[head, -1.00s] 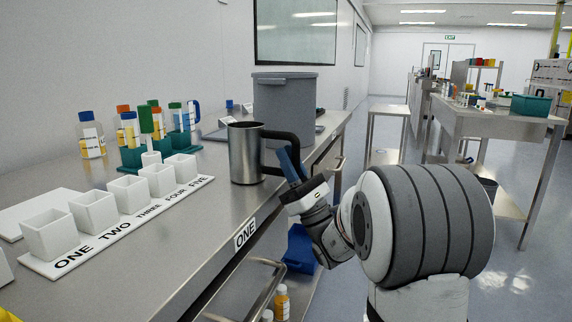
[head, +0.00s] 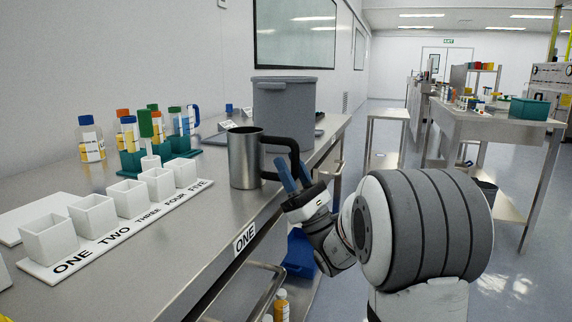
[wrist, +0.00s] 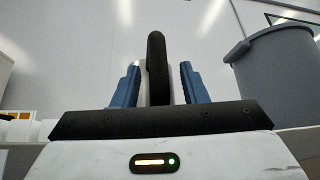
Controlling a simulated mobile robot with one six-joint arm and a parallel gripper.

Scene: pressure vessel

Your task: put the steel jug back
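The steel jug (head: 246,158), a metal cylinder with a black handle (head: 293,150), stands upright on the steel bench (head: 180,235) near its front edge. Its handle points right, toward my gripper (head: 292,164). My gripper has blue fingers and is open at the handle's lower right. In the wrist view, the dark handle (wrist: 158,65) stands between the spread fingers of my gripper (wrist: 159,72), with gaps visible beside it. Most of the jug body is hidden there.
A grey bin (head: 284,110) stands behind the jug. White cups (head: 92,216) on a numbered strip (head: 125,238) sit to the left. Bottles (head: 91,140) and teal racks (head: 182,142) of tubes stand near the wall.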

